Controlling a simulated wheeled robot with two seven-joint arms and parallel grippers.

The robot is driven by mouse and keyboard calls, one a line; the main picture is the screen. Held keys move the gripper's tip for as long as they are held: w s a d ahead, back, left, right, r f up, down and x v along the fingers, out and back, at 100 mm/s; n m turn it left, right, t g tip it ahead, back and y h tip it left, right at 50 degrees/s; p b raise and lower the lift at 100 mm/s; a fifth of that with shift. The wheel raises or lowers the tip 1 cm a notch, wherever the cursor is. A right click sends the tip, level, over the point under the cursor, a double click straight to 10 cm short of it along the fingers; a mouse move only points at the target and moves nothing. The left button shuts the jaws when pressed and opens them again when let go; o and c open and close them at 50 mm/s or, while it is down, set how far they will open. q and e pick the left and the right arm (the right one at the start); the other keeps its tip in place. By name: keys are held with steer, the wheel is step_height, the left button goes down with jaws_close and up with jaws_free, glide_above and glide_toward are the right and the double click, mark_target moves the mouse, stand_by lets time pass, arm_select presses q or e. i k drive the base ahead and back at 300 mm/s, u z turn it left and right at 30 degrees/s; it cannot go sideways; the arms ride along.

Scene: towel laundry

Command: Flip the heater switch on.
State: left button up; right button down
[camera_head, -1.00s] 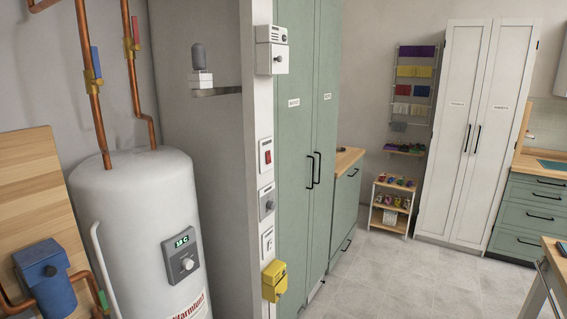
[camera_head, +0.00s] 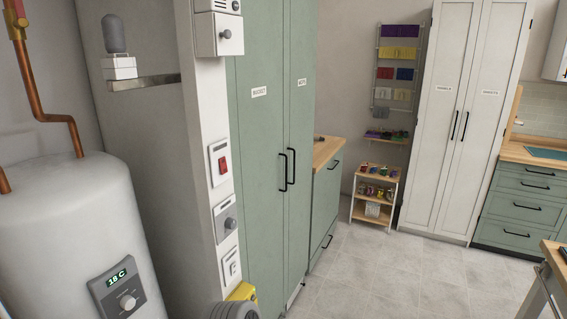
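A red rocker switch (camera_head: 222,165) on a white plate is mounted on the narrow white wall end, left of the green cabinet. Below it on the same wall end are a grey plate with a round knob (camera_head: 229,222) and a white switch plate (camera_head: 232,266). No label shows which one is the heater switch. The white boiler (camera_head: 65,215) stands at the left, and its control panel (camera_head: 117,291) has a lit display reading about 18 C. Neither of my grippers is in view.
A yellow box (camera_head: 241,293) and a white box with a knob (camera_head: 218,34) jut from the wall end. A tall green cabinet (camera_head: 262,150) stands right beside it. Tiled floor (camera_head: 385,265) is free ahead. A table edge (camera_head: 552,250) is at right.

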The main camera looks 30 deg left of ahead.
mark_target(222, 161)
steer(key=u, duration=0.4)
steer(key=i, duration=1)
steer(key=u, duration=0.85)
